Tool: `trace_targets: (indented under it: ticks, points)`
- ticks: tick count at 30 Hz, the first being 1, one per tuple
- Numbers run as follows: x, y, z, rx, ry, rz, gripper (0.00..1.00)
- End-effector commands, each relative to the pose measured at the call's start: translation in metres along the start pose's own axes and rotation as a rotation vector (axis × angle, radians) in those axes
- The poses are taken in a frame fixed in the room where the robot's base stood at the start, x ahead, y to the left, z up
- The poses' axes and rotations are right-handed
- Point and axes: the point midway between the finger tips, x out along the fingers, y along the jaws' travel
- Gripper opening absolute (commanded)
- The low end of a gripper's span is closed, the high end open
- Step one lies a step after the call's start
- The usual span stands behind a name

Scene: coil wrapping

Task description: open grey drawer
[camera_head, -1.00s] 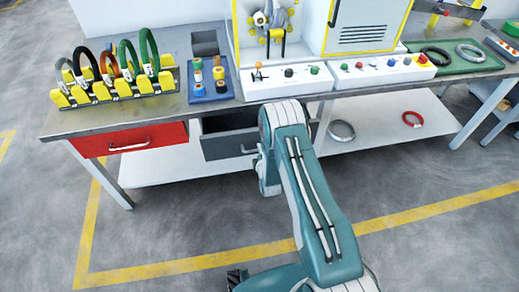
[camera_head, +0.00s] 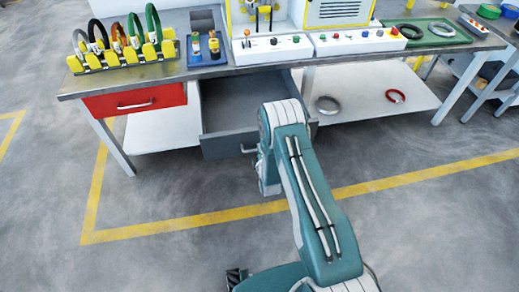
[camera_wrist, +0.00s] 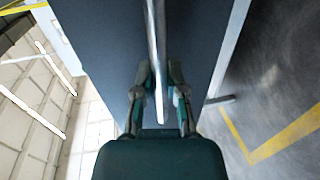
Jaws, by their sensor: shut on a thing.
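The grey drawer (camera_head: 229,137) is pulled well out from under the workbench, and its inside looks empty. Its front hangs out past the bench edge, partly hidden behind my arm. In the wrist view, the drawer's dark front (camera_wrist: 95,35) fills the upper middle, with the light bar handle (camera_wrist: 157,70) running down it. My gripper (camera_wrist: 160,92) is shut on the handle, one finger on each side. In the head view my arm hides most of the gripper.
The red drawer (camera_head: 134,101) left of it is shut. On the workbench (camera_head: 75,88) stand a yellow rack with several coils and a blue tray (camera_head: 205,55). Two rings lie on the lower shelf (camera_head: 365,85). The floor in front is clear.

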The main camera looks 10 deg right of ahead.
Motion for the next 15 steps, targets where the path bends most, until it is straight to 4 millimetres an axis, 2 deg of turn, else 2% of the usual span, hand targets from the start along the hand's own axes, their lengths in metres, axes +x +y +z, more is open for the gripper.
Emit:
trace_targets:
  ticks: [1, 10, 12, 13, 15]
  points:
    - [-0.0025, -0.0063, 0.0001, 0.0, 0.0, -0.017, 0.0]
    - [-0.0026, -0.0065, 0.0001, 0.0, 0.0, -0.017, 0.0]
    - [-0.0026, -0.0065, 0.0001, 0.0, 0.0, -0.017, 0.38]
    - [-0.0026, -0.0063, 0.0001, 0.0, 0.0, -0.016, 0.51]
    - [-0.0021, -0.0052, 0.0001, 0.0, 0.0, -0.013, 0.51]
